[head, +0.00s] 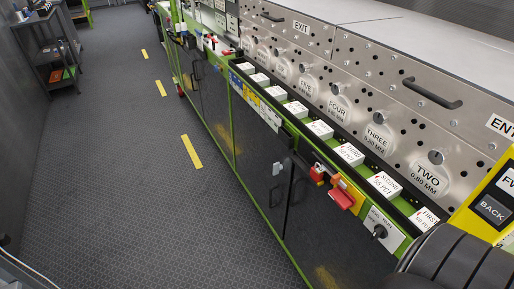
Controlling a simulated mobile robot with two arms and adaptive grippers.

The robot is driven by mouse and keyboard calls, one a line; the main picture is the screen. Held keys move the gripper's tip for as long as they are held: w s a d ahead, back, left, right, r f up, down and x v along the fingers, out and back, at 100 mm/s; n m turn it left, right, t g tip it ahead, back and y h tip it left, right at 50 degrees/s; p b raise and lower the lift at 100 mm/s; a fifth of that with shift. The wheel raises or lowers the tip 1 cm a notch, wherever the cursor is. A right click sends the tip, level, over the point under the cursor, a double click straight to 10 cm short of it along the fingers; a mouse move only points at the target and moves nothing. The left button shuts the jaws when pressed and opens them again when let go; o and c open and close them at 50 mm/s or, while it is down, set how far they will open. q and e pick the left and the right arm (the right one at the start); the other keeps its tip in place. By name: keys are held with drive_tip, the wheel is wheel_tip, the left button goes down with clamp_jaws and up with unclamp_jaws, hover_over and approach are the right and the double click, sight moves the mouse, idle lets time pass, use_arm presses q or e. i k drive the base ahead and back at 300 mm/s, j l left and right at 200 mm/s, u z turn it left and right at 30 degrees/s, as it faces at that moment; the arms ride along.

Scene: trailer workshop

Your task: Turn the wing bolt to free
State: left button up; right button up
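No gripper of mine shows in the head view. A small white plate (394,240) with small print is on the front edge of the long machine at the lower right. A black knob or bolt (380,231) sits on this plate; it may be the wing bolt. Its wing shape and the setting it points to are too small to tell. Left of it on the same edge are a red handle (341,199) on a yellow mount and a smaller red part (318,173).
The machine's metal face has round numbered plates such as TWO (431,177), and a black bar handle (432,94). White labelled blocks (384,184) line the green ledge. A yellow BACK panel (490,209) and dark ridged roller-like shape (455,262) fill the lower right. The left floor is clear.

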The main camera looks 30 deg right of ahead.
sight(277, 167)
drive_tip(key=i+z, duration=0.3)
drive_tip(key=i+j+z, duration=0.55)
drive_tip(key=i, duration=0.25)
drive_tip(key=l, duration=0.1)
